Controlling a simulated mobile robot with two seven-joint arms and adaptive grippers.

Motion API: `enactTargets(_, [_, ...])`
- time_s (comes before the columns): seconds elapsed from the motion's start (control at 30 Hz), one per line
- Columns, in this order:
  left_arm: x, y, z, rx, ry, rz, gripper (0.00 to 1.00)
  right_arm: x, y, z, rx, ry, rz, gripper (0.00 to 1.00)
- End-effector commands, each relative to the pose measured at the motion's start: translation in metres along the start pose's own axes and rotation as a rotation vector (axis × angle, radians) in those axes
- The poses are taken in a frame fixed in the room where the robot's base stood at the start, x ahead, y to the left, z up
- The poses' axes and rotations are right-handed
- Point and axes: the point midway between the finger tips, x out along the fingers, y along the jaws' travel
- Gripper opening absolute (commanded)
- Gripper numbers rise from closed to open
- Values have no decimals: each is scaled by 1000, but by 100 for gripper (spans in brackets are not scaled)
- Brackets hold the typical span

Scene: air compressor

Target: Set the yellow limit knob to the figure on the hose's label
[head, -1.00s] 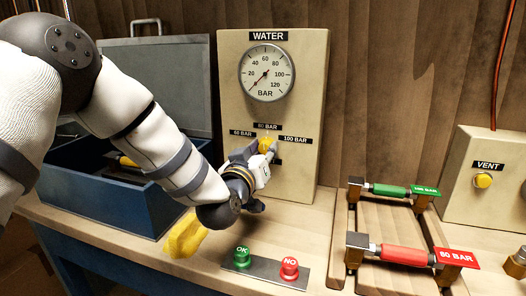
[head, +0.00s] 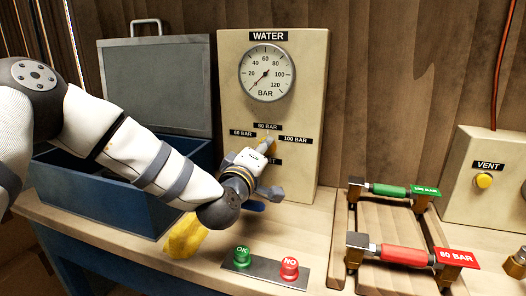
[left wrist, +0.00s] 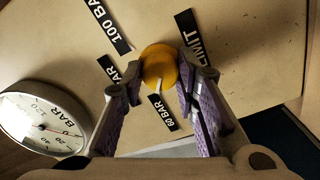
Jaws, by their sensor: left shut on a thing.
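The yellow limit knob (head: 265,139) is on the front of the beige WATER panel (head: 228,90), mostly hidden by my left gripper (head: 266,150) in the head view. In the left wrist view the knob (left wrist: 160,65) sits between the two fingers of my left gripper (left wrist: 155,84), which is shut on it. A pale pointer (left wrist: 156,92) extends from the knob toward the 60 BAR label (left wrist: 163,113). A green hose (head: 390,190) has a green 100 BAR tag (head: 425,190). A red hose (head: 403,255) has a red 80 BAR tag (head: 456,257). My right gripper is out of view.
A gauge (head: 267,73) above the knob reads near zero. Green OK (head: 242,256) and red NO (head: 289,267) buttons stand in front. An open blue toolbox (head: 100,205) is left, beside a yellow item (head: 186,238). A VENT box (head: 460,190) is right.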

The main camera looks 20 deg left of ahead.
Motion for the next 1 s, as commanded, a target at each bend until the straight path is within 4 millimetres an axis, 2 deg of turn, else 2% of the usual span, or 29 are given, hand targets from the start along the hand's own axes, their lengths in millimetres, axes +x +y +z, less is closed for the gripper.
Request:
enactTargets(0.3, [0,-1,0,-116,0,-2,0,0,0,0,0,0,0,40])
enactTargets(0.87, [0,-1,0,-142,0,-3,0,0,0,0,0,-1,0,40])
enactTargets(0.9, [0,-1,0,-141,-1,-3,34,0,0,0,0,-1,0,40])
enactTargets(0.97, [0,-2,0,-141,-1,-3,48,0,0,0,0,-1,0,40])
enactTargets(1.0, [0,-2,0,-141,-1,-4,48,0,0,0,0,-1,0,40])
